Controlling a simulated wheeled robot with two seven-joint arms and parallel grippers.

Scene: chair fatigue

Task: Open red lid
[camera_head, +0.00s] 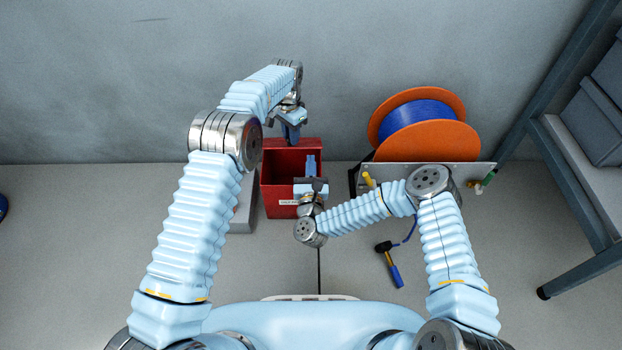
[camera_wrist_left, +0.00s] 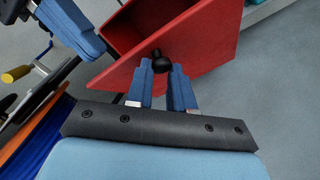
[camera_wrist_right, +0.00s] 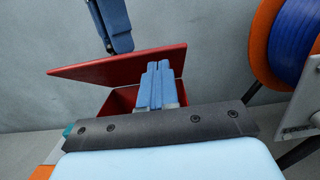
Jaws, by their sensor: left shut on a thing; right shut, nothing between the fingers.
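The red lid (camera_wrist_left: 190,50) is tilted up from the red box (camera_head: 283,200), whose dark inside shows in the head and left wrist views. My left gripper (camera_wrist_left: 163,75) is shut on the black knob (camera_wrist_left: 160,63) on the lid's outer face. In the right wrist view the lid (camera_wrist_right: 120,66) slants above the box (camera_wrist_right: 120,101), with my left gripper (camera_wrist_right: 121,42) behind it. My right gripper (camera_head: 311,165) is shut and empty over the box's opening. Its closed fingers also show in the right wrist view (camera_wrist_right: 158,70).
A cable reel (camera_head: 425,125) with orange flanges and blue cable stands right of the box. A hammer (camera_head: 390,262) lies on the floor at right. A grey case (camera_head: 243,210) is left of the box, and a metal shelf (camera_head: 570,180) stands far right. The wall is behind.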

